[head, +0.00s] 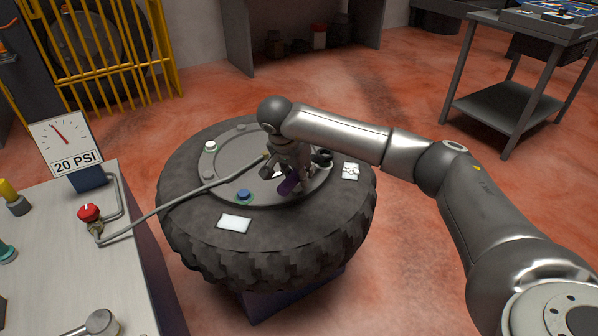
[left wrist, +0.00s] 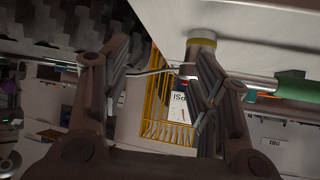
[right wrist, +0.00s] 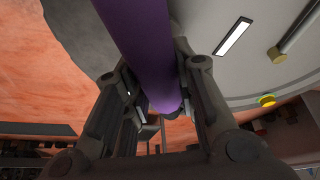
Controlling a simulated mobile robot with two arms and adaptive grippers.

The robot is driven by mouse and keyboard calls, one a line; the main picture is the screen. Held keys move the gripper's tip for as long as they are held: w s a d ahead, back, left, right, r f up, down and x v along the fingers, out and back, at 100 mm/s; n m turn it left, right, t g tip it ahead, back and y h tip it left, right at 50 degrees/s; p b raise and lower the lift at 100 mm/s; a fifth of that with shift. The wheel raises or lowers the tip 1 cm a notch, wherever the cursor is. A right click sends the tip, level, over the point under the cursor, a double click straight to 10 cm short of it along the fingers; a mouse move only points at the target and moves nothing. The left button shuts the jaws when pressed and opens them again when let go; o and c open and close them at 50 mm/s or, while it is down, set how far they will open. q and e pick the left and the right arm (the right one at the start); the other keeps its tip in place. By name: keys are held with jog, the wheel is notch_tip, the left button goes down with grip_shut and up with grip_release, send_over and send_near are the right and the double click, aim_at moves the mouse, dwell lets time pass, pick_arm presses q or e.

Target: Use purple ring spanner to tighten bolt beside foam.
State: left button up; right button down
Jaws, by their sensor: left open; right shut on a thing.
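The purple ring spanner (head: 290,184) is in my right gripper (head: 282,172) over the wheel's rim (head: 232,167). The right wrist view shows its thick purple shaft (right wrist: 140,40) between the shut fingers (right wrist: 152,80). The spanner's ring end is hidden, so I cannot tell whether it touches a bolt. I cannot make out which piece is foam. My left gripper (left wrist: 158,50) is open in the left wrist view, with no thing visibly held.
The tyre (head: 190,240) lies flat. A white card (head: 234,223) and a marked card (head: 350,171) lie on it. A hose (head: 150,216) runs from the workbench (head: 120,265) to the rim. A 20 PSI gauge (head: 66,145) stands there. Open floor lies right of the tyre.

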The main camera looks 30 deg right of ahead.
dwell(0.5)
pick_arm(q)
jog(key=shift+s+a+f+g, duration=0.3)
jog(key=shift+s+f+g, duration=0.3)
jog(key=shift+s+f, duration=0.2)
jog(key=shift+s+p, duration=0.25)
jog(key=shift+p, duration=0.05)
dwell(0.4)
jog(key=shift+s+a+f+g, duration=0.3)
jog(key=shift+s+f+g, duration=0.15)
jog(key=shift+g, duration=0.05)
jog(key=shift+s+f+y, duration=0.15)
jog(key=shift+s+y, duration=0.05)
jog(key=shift+y, duration=0.1)
jog(key=shift+s+a+f+g, duration=0.1)
jog(key=shift+s+g, duration=0.2)
jog(key=shift+s+a+f+p, duration=0.15)
jog(key=shift+s+f+p, duration=0.05)
jog(key=shift+s+p, duration=0.15)
dwell(0.3)
jog(key=shift+w+d+r, duration=0.15)
jog(key=shift+w, duration=0.2)
jog(key=shift+w+d+r, duration=0.1)
jog(key=shift+w, duration=0.25)
pick_arm(e)
jog(key=shift+f, duration=0.35)
